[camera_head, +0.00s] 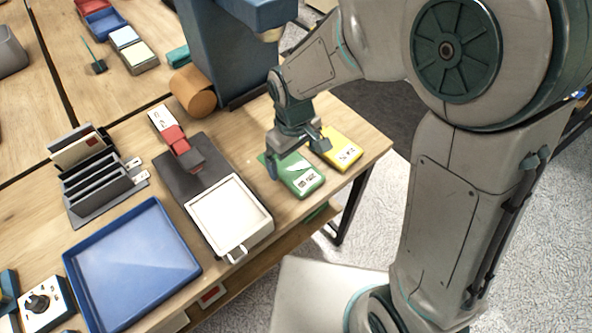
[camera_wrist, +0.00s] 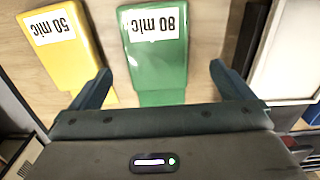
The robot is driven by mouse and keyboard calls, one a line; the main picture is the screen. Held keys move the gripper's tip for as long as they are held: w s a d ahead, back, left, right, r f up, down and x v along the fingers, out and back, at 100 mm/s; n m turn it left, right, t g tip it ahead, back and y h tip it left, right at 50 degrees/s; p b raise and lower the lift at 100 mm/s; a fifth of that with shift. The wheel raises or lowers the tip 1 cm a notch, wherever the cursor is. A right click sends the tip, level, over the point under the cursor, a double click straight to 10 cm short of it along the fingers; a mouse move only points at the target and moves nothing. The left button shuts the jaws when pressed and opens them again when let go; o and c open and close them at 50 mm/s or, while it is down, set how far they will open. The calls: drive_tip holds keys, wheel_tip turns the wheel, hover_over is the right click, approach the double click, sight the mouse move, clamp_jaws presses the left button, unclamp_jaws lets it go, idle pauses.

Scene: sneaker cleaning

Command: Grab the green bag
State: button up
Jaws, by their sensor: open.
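The green bag (camera_head: 299,178) lies flat on the wooden table near its right end, with a white label. In the wrist view the green bag (camera_wrist: 156,62) carries a label reading "80 mic" and lies ahead of the gap between my fingers. My gripper (camera_head: 296,157) is open above the green bag, with nothing between its fingers. Its two fingers also show in the wrist view (camera_wrist: 158,84), one on each side of the bag. The palm hides the near end of the bag in the wrist view.
A yellow bag (camera_head: 343,149) labelled "50 mic" (camera_wrist: 53,25) lies close beside the green one. A dark device with a white tray (camera_head: 228,217) stands to the left. A blue tray (camera_head: 130,262) lies further left. The table edge is close to both bags.

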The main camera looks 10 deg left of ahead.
sight(296, 169)
drive_tip(key=shift+w+d+f, duration=0.1)
drive_tip(key=shift+f, duration=1.2)
drive_tip(key=shift+w+d+f, duration=0.1)
drive_tip(key=shift+f, duration=1.2)
drive_tip(key=c, duration=1)
